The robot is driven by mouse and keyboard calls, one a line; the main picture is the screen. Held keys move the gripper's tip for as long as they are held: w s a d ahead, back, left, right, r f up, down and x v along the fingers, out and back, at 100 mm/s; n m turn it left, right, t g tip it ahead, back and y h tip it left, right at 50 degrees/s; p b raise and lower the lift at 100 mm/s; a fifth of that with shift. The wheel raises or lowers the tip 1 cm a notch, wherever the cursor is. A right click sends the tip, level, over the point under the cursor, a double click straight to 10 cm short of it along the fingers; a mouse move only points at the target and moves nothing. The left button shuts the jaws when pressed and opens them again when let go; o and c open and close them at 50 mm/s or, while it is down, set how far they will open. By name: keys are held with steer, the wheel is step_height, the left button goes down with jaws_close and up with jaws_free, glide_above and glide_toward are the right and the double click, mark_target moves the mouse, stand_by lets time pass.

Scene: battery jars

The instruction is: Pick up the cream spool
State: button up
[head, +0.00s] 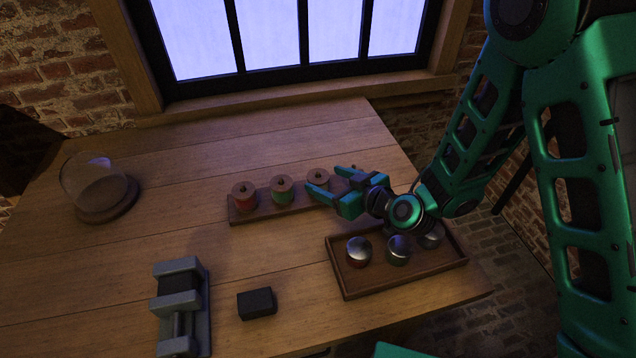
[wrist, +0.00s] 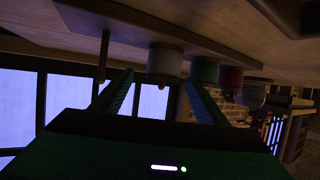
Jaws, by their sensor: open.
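The cream spool (head: 318,177) stands on the wooden rack (head: 262,208), at the right of the row, with a brown top; my fingers hide part of its body. In the wrist view the pale cream spool (wrist: 165,60) lies ahead between the fingertips, with no clear contact. My gripper (head: 324,180) is open and empty, reaching in from the right with one finger toward each side of the spool. It also shows in the wrist view (wrist: 160,85). The green spool (head: 282,190) and red spool (head: 243,197) stand left of it on the same rack.
A shallow tray (head: 345,288) with several metal-lidded jars (head: 398,250) sits below my gripper. A glass dome (head: 92,183) stands far left. A grey clamp-like fixture (head: 181,305) and a black block (head: 257,303) are at the front. The table's back is clear.

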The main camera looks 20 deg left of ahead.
mark_target(320, 179)
steer(key=x, duration=0.4)
steer(key=shift+s+a+f, duration=0.1)
steer(key=shift+s+f, duration=0.05)
steer(key=shift+s, duration=0.2)
steer(key=shift+w+a+f, duration=0.2)
steer(key=shift+w+a, duration=0.1)
steer(key=c, duration=1.2)
